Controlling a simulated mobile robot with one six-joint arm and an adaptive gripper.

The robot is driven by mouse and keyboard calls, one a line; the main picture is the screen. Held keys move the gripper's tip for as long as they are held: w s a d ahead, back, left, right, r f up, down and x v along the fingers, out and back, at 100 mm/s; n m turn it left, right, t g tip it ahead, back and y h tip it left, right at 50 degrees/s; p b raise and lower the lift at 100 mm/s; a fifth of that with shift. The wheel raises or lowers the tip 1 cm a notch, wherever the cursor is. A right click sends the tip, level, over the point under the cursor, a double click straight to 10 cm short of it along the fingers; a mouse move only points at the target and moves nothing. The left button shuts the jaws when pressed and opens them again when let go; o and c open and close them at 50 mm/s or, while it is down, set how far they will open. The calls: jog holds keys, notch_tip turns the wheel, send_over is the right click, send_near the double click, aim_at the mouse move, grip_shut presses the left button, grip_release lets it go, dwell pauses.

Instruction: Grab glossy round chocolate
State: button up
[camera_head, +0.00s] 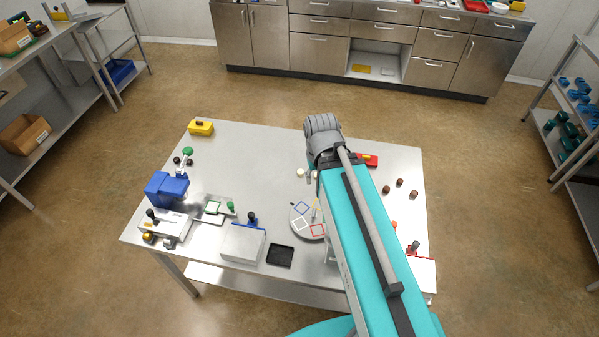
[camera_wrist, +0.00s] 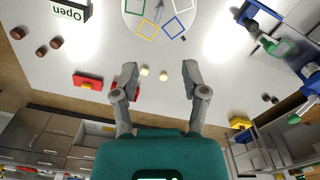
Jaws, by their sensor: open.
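Small chocolates lie on the steel table in separate groups. Brown ones, among them one brown chocolate (camera_head: 386,189), are at the right in the head view and at the upper left in the wrist view (camera_wrist: 41,51). Two dark ones (camera_head: 177,160) are at the left in the head view and at the right in the wrist view (camera_wrist: 266,97). Two cream ones (camera_head: 300,173) lie near the middle; in the wrist view (camera_wrist: 163,75) they show between my fingers. I cannot tell which is the glossy round one. My gripper (camera_wrist: 159,75) is open and empty; my arm mostly hides it in the head view.
A round grey plate (camera_head: 296,222) with coloured square outlines is near the table's middle. A red block (camera_wrist: 88,82) lies beside my gripper. A blue device (camera_head: 166,188) and a white box (camera_head: 242,243) stand at the left and front. The table's back left is mostly clear.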

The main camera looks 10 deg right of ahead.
jog(key=shift+o, duration=0.3)
